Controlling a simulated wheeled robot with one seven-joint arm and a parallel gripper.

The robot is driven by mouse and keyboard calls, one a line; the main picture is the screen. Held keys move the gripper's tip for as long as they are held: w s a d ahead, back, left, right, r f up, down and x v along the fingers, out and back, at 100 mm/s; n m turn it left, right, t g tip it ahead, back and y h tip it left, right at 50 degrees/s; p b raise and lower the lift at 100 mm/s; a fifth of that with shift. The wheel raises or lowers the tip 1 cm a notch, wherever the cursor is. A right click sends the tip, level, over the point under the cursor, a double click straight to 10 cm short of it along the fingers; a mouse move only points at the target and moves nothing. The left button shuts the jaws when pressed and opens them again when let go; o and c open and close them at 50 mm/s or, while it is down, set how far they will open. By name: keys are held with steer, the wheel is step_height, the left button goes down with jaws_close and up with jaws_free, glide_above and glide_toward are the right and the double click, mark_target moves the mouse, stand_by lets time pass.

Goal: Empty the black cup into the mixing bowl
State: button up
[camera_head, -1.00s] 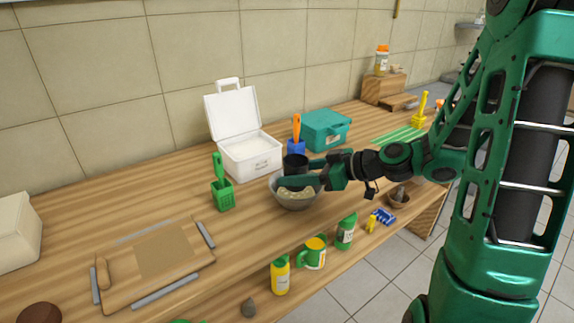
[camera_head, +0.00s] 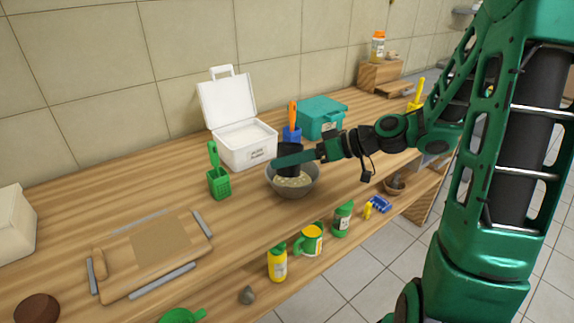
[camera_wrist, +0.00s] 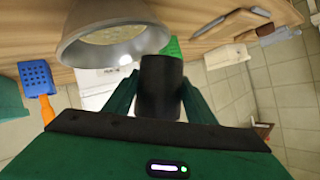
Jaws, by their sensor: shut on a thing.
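The black cup (camera_head: 290,152) is held over the mixing bowl (camera_head: 310,189), partly hidden behind a finger of my gripper (camera_head: 288,160). The bowl is grey and holds pale, grainy contents. In the wrist view the black cup (camera_wrist: 160,88) sits between both fingers of my gripper (camera_wrist: 160,78), which is shut on it. The bowl (camera_wrist: 95,48) shows there close beyond the cup, with pale contents inside. I cannot tell how far the cup is tilted or whether anything remains inside it.
An open white box (camera_head: 247,150), a blue holder (camera_head: 291,134) with an orange handle and a teal box (camera_head: 322,118) stand behind the bowl. A green caddy (camera_head: 219,182) is left of it. A mug (camera_head: 311,240) and bottles line the front.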

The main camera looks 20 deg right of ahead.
stand_by(0.3)
steer(key=shift+s+a+r+m+g+y, duration=0.15)
steer(key=shift+m+g+y, duration=0.25)
steer(key=shift+m, duration=0.4)
steer(key=shift+s+m+g+y, duration=0.1)
steer(key=shift+m+g+y, duration=0.3)
steer(key=shift+m+g, duration=0.3)
steer(key=shift+m+g+y, duration=0.3)
steer(key=shift+m+y, duration=0.1)
steer(key=shift+m, duration=0.5)
